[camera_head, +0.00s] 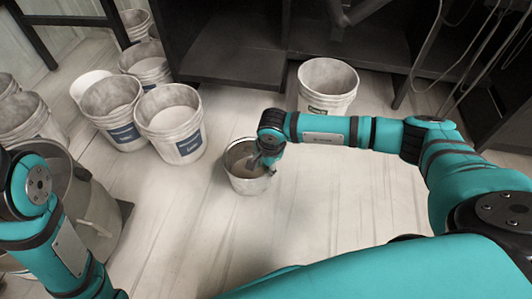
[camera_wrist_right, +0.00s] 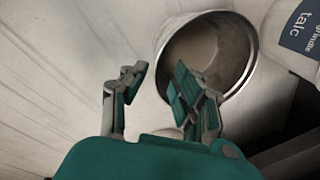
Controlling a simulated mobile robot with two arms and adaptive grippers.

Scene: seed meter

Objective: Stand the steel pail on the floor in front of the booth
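The steel pail (camera_head: 243,185) stands upright on the pale floor, in front of the dark booth (camera_head: 232,65). It also shows in the right wrist view (camera_wrist_right: 247,75), with a bright rim and some brownish content. My right gripper (camera_head: 267,160) is at the pail's right side. In the right wrist view my right gripper (camera_wrist_right: 160,85) has its fingers apart. One finger overlaps the pail's near rim and the other is outside it. I cannot tell whether either finger touches the pail.
White buckets, one labelled in blue (camera_head: 172,125), stand in a group left of the pail. Another bucket (camera_head: 327,85) stands behind it, by the booth. A large grey vessel (camera_head: 95,215) is at the left. Floor in front of the pail is clear.

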